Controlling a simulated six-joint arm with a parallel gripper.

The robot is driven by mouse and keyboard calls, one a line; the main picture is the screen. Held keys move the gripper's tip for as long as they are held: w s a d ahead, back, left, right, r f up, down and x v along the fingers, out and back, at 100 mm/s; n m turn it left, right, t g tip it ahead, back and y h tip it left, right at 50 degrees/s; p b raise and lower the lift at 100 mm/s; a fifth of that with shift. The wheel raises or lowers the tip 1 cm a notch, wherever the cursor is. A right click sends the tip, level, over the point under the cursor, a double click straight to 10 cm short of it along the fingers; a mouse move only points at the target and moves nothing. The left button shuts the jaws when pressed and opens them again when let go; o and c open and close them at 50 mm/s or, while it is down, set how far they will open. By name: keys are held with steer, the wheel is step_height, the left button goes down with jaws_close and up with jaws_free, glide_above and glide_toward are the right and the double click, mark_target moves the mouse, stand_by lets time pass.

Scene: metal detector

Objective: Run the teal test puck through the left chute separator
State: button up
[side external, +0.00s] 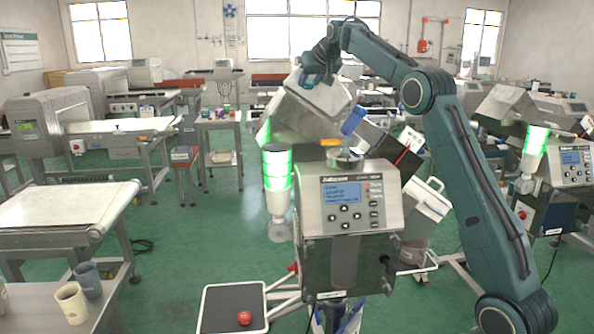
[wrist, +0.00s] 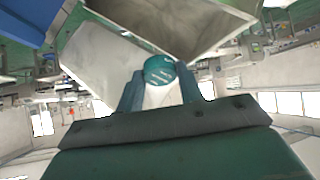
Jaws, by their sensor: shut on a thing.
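The teal test puck (wrist: 158,70) is in the wrist view, a round disc with pale lettering. My gripper (wrist: 158,90) is shut on it, one finger on each side. In the side view my gripper (side external: 318,76) is over the slanted grey metal hopper (side external: 322,104) of the left chute separator (side external: 349,202); the puck cannot be made out there. The hopper also shows in the wrist view (wrist: 195,32), its metal walls just beyond the puck. I cannot tell whether the puck is inside the rim.
A lit green stack light (side external: 277,170) stands left of the control panel. A similar separator (side external: 560,160) is at the right. A tray (side external: 215,312) with a red round thing (side external: 244,317) is low in front. A conveyor (side external: 65,205) and mugs (side external: 72,303) are at the left.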

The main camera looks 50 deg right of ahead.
steer(key=shift+f, duration=1.35)
steer(key=o, duration=1)
steer(key=shift+o, duration=0.2)
steer(key=shift+s+a+r, duration=0.1)
steer(key=v, duration=1.3)
steer(key=shift+s+r, duration=0.15)
steer(key=shift+s, duration=0.05)
